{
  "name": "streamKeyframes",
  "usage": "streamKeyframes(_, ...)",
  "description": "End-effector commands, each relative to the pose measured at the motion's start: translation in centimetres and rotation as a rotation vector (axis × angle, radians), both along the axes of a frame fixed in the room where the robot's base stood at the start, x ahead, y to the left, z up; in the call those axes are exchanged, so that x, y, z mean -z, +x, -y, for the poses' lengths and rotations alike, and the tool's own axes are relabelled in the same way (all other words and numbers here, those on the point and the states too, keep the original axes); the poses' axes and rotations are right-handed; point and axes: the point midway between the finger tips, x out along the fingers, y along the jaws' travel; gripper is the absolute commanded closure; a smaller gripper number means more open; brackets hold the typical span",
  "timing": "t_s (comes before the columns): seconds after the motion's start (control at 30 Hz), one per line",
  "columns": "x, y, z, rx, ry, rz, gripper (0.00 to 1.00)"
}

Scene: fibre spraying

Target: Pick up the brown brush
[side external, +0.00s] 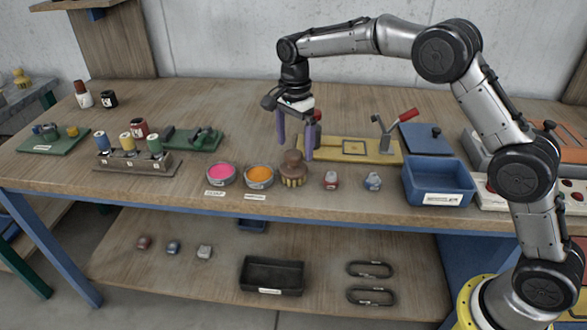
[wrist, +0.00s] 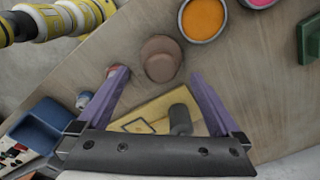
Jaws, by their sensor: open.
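The brown brush (side external: 293,166) stands upright near the table's front edge, with a rounded brown handle on top and pale bristles below. In the wrist view the brush (wrist: 160,58) shows from above, just beyond the fingertips and between their lines. My gripper (side external: 295,155) has two purple fingers pointing down, apart and empty. It hangs above and behind the brush in the side view. In the wrist view the open fingers (wrist: 157,72) have nothing between them at brush height.
An orange paint bowl (side external: 259,177) stands close left of the brush, with a pink bowl (side external: 221,174) beyond it. A small red-and-white bottle (side external: 331,180) is to its right. Behind is a yellow board (side external: 385,152) with a red-handled lever. A blue bin (side external: 438,181) stands farther right.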

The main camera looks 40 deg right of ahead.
Motion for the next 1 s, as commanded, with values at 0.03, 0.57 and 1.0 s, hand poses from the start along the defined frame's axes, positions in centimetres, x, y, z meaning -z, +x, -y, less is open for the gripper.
streamKeyframes(0.03, 0.8, 0.0, 0.0, 0.000, 0.000, -0.002, 0.00)
streamKeyframes(0.57, 6.3, 0.0, 0.0, 0.000, 0.000, -0.002, 0.00)
streamKeyframes(1.0, 7.4, 0.1, 0.0, 0.000, 0.000, 0.001, 0.11)
